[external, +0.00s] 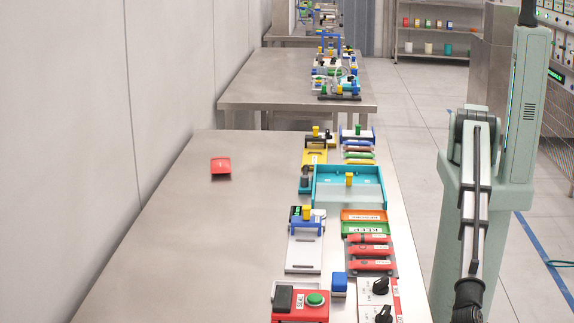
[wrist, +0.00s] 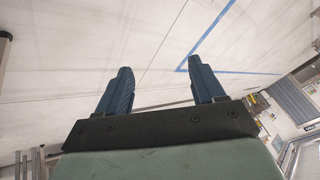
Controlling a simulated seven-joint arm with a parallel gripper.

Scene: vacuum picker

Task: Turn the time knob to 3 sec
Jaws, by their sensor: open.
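Two black knobs, an upper one (external: 380,286) and a lower one (external: 384,314), sit on a white panel (external: 365,298) with a red edge at the bottom right of the table in the external view. The lower one is cut by the frame edge. The labels are too small to read, so I cannot tell which is the time knob or its setting. My gripper (wrist: 163,80) shows in the wrist view with its two blue fingers wide apart and nothing between them. The wrist view shows floor and no knob. The external view shows my arm right of the table, but not the fingers.
A red box with a green button (external: 315,299) and a blue block (external: 339,283) stand left of the knob panel. Red tools (external: 370,252) and a teal tray (external: 349,195) lie beyond. A red object (external: 221,167) sits alone on the table's mostly clear left side.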

